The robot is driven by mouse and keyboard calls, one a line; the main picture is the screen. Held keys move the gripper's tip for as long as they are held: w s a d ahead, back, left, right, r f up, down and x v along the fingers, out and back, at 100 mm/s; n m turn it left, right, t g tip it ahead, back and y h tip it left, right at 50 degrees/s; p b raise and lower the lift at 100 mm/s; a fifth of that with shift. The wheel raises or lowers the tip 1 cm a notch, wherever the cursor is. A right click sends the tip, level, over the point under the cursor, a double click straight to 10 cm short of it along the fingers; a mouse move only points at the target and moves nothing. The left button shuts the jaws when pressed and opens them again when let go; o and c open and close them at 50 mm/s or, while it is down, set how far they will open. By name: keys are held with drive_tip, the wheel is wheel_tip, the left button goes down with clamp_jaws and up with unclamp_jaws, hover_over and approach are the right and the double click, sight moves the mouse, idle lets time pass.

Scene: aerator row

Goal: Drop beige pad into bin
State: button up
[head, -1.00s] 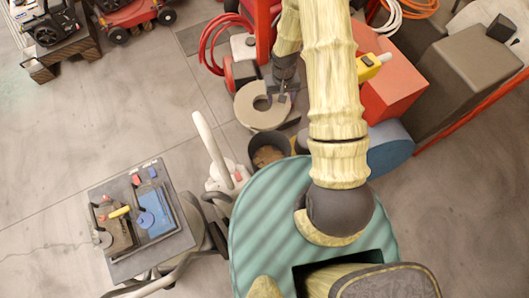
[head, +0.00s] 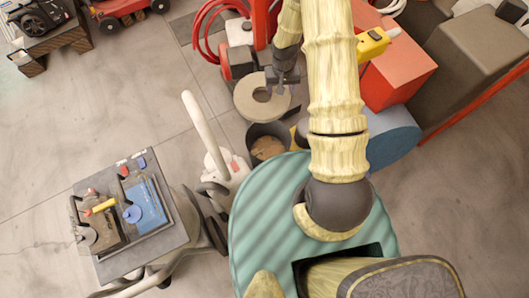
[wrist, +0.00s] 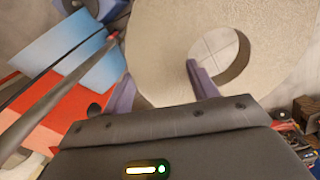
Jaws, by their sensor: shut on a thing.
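The beige pad (head: 246,104) is a thick ring with a round hole. My gripper (head: 282,80) is shut on its rim at the right side. In the wrist view, the pad (wrist: 165,30) sits between the fingers of my gripper (wrist: 155,78); one finger passes through the hole and the other is outside the edge. A dark round bin (head: 255,135) with brown matter inside stands just below the pad in the head view, near my base. The pad appears beside the bin's opening, not over it. Its height above the floor is hard to tell.
A red machine with coiled red hose (head: 205,35) stands behind the pad. A red box (head: 400,70) and blue drum (head: 392,140) are at right. Floor at left is open.

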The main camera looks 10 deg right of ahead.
drive_tip(key=w+d+f+m+b, duration=0.1)
drive_tip(key=d+f+m+b, duration=0.1)
drive_tip(key=f+b, duration=1.6)
drive_tip(key=w+d+f+m+b, duration=0.2)
drive_tip(key=d+f+b, duration=0.1)
drive_tip(key=f+b, duration=1.6)
drive_tip(key=shift+w, duration=0.15)
drive_tip(key=shift+d, duration=0.1)
drive_tip(key=shift+f, duration=0.2)
wheel_tip(320, 180, down, 6)
drive_tip(key=b, duration=0.5)
drive_tip(key=shift+r, duration=0.1)
drive_tip(key=o, duration=1)
drive_tip(key=shift+o, duration=0.2)
drive_tip(key=shift+r, duration=0.1)
